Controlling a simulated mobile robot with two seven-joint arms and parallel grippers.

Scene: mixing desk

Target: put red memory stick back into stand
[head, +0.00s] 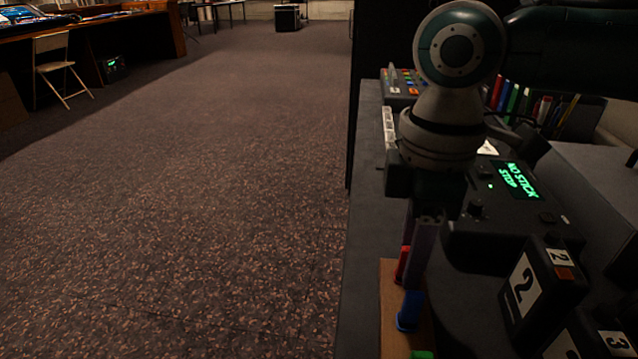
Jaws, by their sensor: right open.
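The red memory stick (402,266) is at the wooden stand (392,305) on the near left edge of the desk. It is partly hidden behind a finger of my right gripper (414,270). That gripper points down over the stand, open, with its fingertips close around or beside the red stick; I cannot tell whether they touch it. How deep the red stick sits in the stand is hidden. A blue stick (409,311) stands in the stand nearer to me, and a green one (421,355) shows at the bottom edge. My left gripper is out of view.
A dark device with a green-lit screen (516,180) reading "NO STICK STOP" stands right of the gripper. Black boxes numbered 2 (524,287) and 3 (614,341) are at the lower right. A rack of coloured items (515,100) is behind. Open carpet (220,220) lies left.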

